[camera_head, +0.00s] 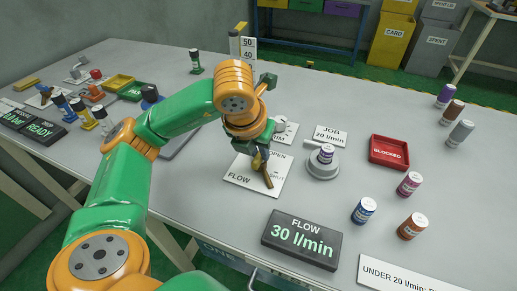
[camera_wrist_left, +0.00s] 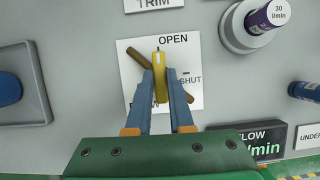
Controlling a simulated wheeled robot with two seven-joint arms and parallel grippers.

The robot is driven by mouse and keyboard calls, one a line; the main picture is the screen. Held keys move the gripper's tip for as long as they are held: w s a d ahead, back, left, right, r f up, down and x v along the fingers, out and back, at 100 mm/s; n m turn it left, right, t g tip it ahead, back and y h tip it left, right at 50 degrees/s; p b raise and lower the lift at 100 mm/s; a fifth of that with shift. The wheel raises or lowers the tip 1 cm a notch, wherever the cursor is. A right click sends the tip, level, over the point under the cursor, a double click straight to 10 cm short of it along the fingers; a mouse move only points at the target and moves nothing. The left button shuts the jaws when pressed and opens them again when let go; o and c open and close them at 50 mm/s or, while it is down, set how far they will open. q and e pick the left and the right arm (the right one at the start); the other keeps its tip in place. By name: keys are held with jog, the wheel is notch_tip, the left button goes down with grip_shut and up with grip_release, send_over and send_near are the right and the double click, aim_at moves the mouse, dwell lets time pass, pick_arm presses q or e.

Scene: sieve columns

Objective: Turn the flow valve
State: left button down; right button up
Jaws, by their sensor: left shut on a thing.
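The flow valve sits on a white plate (camera_head: 240,180) marked FLOW, OPEN and SHUT. In the left wrist view its yellow lever (camera_wrist_left: 160,90) points up toward the OPEN side, and a brown bar (camera_wrist_left: 137,54) runs slantwise beneath it. My left gripper (camera_head: 262,160) is over the plate; in the left wrist view its blue fingers (camera_wrist_left: 160,98) are shut on the yellow lever from both sides. The fingers hide part of the bar and plate. A dark display (camera_head: 302,240) reads FLOW 30 l/min. A job card (camera_head: 329,135) reads 20 l/min. My right gripper is not in view.
A red BLOCKED tray (camera_head: 389,153) and several loose capped columns stand further right.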

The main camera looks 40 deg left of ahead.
aim_at(254, 164)
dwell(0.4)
pick_arm(q)
jog(key=c, duration=0.8)
grip_release()
jog(key=p+v, duration=0.3)
jog(key=v, duration=0.3)
jog(key=shift+r, duration=0.3)
jog(key=shift+s+d+r, duration=0.1)
jog(key=shift+s+r, duration=0.15)
